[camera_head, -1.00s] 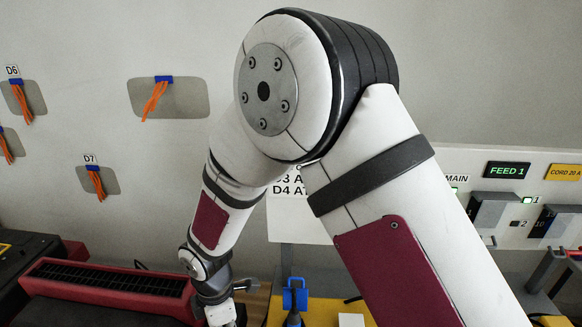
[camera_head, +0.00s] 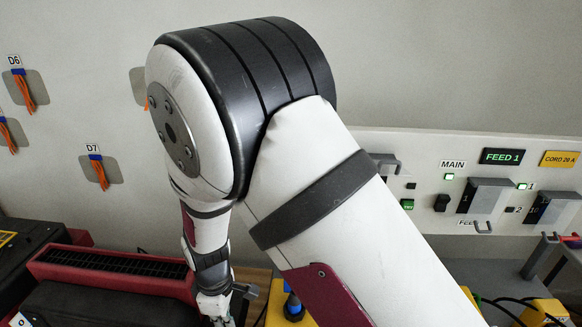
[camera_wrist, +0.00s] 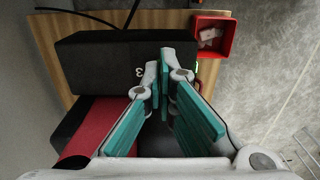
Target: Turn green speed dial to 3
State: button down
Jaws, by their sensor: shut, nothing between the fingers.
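The green speed dial does not show clearly in any view. In the wrist view a "3" mark shows on a dark block (camera_wrist: 100,62) just left of my fingers. A thin sliver of green shows right of the fingers, and I cannot tell whether it is the dial. My gripper (camera_wrist: 166,62) has teal pads and is shut and empty, its tips over the block's right end. In the head view my wrist shows at the bottom, left of centre, with the fingertips out of frame.
A red bin (camera_wrist: 211,36) with pale pieces stands on the wooden board (camera_wrist: 150,19). A long red unit with a black grille (camera_head: 115,263) lies left of my wrist. A wall panel (camera_head: 440,170) with switches is at right. My arm hides the middle of the head view.

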notch_tip(320, 180, down, 4)
jog(key=shift+r+b, duration=0.1)
jog(key=shift+b, duration=0.55)
jog(key=shift+s+d+f, duration=0.1)
jog(key=shift+s+f, duration=0.1)
jog(key=shift+f, duration=0.15)
jog(key=shift+s, duration=0.45)
dwell(0.4)
jog(key=shift+s+d, duration=0.1)
jog(key=shift+d, duration=0.15)
notch_tip(320, 180, up, 6)
jog(key=p, duration=0.2)
jog(key=shift+w+p, duration=0.3)
jog(key=shift+p, duration=0.05)
jog(key=shift+r, duration=0.1)
